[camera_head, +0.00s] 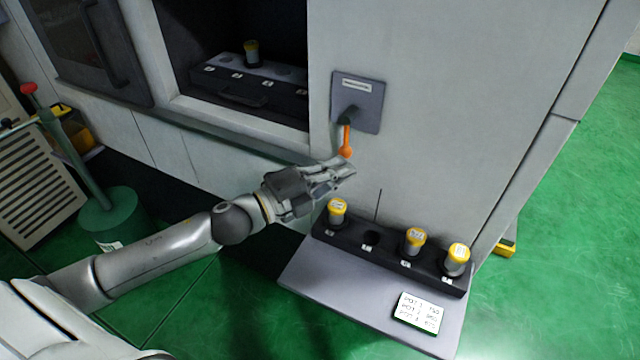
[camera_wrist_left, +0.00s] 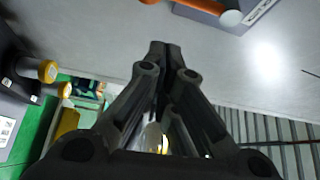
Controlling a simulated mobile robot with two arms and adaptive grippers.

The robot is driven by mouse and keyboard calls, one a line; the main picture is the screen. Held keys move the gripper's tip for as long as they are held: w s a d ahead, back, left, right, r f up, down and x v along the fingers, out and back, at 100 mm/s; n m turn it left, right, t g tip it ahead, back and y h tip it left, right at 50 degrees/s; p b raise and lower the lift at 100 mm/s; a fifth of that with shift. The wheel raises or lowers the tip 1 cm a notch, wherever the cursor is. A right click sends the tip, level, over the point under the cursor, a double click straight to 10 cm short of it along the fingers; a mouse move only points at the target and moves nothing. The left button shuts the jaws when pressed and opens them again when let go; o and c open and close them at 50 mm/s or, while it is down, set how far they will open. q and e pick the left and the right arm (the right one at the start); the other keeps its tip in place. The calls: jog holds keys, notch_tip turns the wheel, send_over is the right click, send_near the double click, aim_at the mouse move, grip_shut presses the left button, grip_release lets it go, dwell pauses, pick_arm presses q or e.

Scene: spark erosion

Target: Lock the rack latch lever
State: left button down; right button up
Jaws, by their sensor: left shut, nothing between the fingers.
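The rack latch lever (camera_head: 346,141) is an orange handle with a rounded end, hanging down from a grey plate (camera_head: 369,92) on the machine's front. My left gripper (camera_head: 350,169) is shut and empty, just below the lever's end in the head view. It also shows in the left wrist view (camera_wrist_left: 165,47), with the fingertips together and a gap between them and the lever. My right gripper is not in view.
A dark rack (camera_head: 372,251) with several yellow-capped pots stands on a grey shelf (camera_head: 330,292) below my gripper. An open bay (camera_head: 290,108) to the left holds another rack with one pot. A thin rod (camera_head: 378,204) stands up behind the lower rack.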

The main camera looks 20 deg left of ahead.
pick_arm(q)
jog(key=v, duration=0.2)
jog(key=b+v, duration=0.1)
jog(key=v, duration=0.1)
jog(key=shift+s+d+r, duration=0.2)
jog(key=shift+s+d, duration=0.05)
jog(key=shift+s, duration=0.1)
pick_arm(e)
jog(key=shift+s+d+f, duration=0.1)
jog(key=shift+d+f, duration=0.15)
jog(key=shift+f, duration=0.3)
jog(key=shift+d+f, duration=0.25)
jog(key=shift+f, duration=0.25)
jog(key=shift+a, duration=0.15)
